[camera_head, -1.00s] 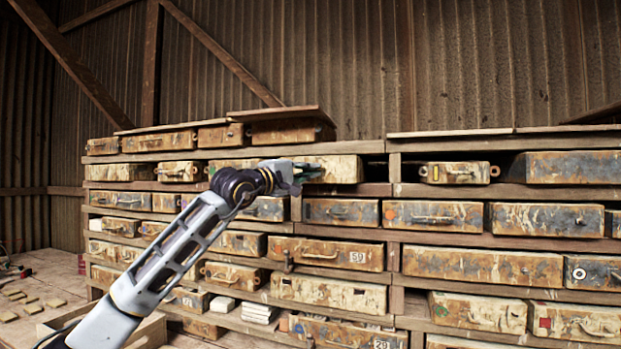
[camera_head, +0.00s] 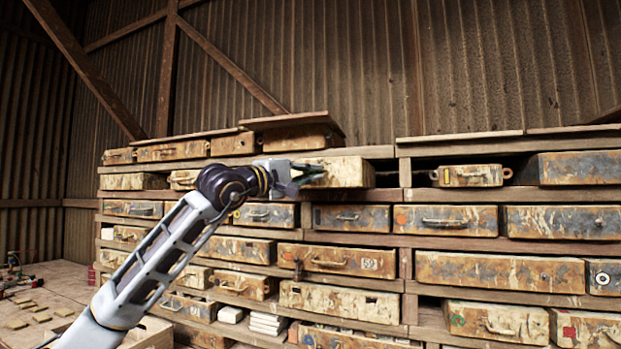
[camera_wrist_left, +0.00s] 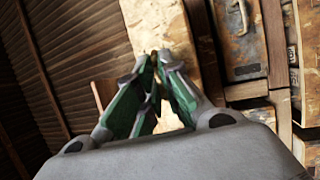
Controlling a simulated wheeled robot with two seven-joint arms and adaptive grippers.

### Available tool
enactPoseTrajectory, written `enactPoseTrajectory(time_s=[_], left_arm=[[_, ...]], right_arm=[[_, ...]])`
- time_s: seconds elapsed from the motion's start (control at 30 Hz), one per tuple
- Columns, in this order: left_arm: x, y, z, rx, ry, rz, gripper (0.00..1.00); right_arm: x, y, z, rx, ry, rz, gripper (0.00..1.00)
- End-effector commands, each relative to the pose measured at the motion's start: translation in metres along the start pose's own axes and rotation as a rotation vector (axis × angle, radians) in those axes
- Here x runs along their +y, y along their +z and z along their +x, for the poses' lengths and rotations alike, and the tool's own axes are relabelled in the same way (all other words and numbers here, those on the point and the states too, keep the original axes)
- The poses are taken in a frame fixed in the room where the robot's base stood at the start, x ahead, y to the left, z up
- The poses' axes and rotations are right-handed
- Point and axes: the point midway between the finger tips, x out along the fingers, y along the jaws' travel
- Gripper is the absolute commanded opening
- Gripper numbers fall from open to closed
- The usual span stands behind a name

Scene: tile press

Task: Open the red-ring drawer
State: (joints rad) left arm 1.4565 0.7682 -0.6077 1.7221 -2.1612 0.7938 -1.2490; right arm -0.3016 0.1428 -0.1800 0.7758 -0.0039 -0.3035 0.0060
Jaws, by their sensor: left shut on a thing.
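My left gripper (camera_head: 302,177) reaches in from the left to a pale, stained drawer (camera_head: 348,172) in the upper row of the rack. The drawer's front stands out a little from the shelf, beside a dark gap on its right. The gripper is shut at the drawer's front; the handle is hidden behind the fingers. In the left wrist view the green-padded fingers (camera_wrist_left: 160,80) come together against the pale drawer (camera_wrist_left: 165,30). I see no red ring on any drawer; the gripper covers part of this front. My right gripper is out of view.
A loose board (camera_head: 290,119) lies on top of the rack. Several small tiles lie on a table (camera_head: 62,275) at left.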

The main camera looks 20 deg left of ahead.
Motion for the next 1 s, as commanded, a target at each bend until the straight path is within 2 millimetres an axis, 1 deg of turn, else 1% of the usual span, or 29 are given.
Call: enactPoseTrajectory(time_s=[0.03, 0.2, 0.23, 0.4, 0.6, 0.77, 1.0], left_arm=[[-0.005, 0.002, 0.001, -0.003, -0.011, -0.001, 0.0], [-0.005, 0.002, 0.002, -0.003, -0.011, -0.001, 0.0], [-0.005, 0.002, 0.002, -0.003, -0.011, -0.001, 0.09], [-0.004, 0.001, 0.001, -0.002, -0.009, -0.001, 0.29], [-0.002, 0.001, 0.001, -0.001, -0.005, -0.001, 0.29], [-0.001, 0.0, 0.0, -0.001, -0.003, 0.0, 0.29], [-0.001, -0.001, -0.009, 0.001, -0.003, -0.001, 0.29]], right_arm=[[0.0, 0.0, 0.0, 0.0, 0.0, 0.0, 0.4], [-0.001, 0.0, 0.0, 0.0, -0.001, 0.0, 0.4], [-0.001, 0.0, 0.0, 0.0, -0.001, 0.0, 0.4], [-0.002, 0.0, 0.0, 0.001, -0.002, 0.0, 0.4], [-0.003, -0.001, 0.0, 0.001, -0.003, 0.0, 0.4], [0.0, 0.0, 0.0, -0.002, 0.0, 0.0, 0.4], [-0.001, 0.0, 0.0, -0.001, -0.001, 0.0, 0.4]])
